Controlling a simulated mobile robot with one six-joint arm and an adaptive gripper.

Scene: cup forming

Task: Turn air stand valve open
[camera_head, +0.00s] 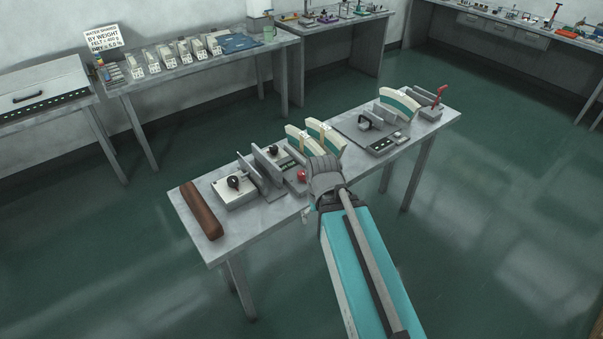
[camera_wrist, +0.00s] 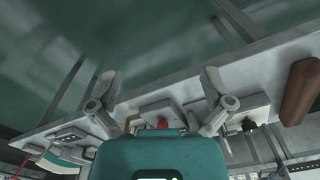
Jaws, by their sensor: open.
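I cannot tell for sure which part is the air stand valve. A red knob (camera_head: 301,175) sits on a small grey unit at the table's middle, just left of my wrist; it also shows in the wrist view (camera_wrist: 163,123), between the finger bases. A black knob (camera_head: 233,182) is on a pale box (camera_head: 238,193) at the left. A red lever (camera_head: 440,92) stands upright at the table's right end. My gripper (camera_wrist: 161,77) is open and empty in the wrist view, its two fingers spread wide.
The narrow grey table (camera_head: 262,232) holds a brown block (camera_head: 201,210) at its left end. Grey upright plates (camera_head: 268,174) and curved cream-and-green pieces (camera_head: 325,134) stand near the red knob. Other benches line the walls. The floor in front is clear.

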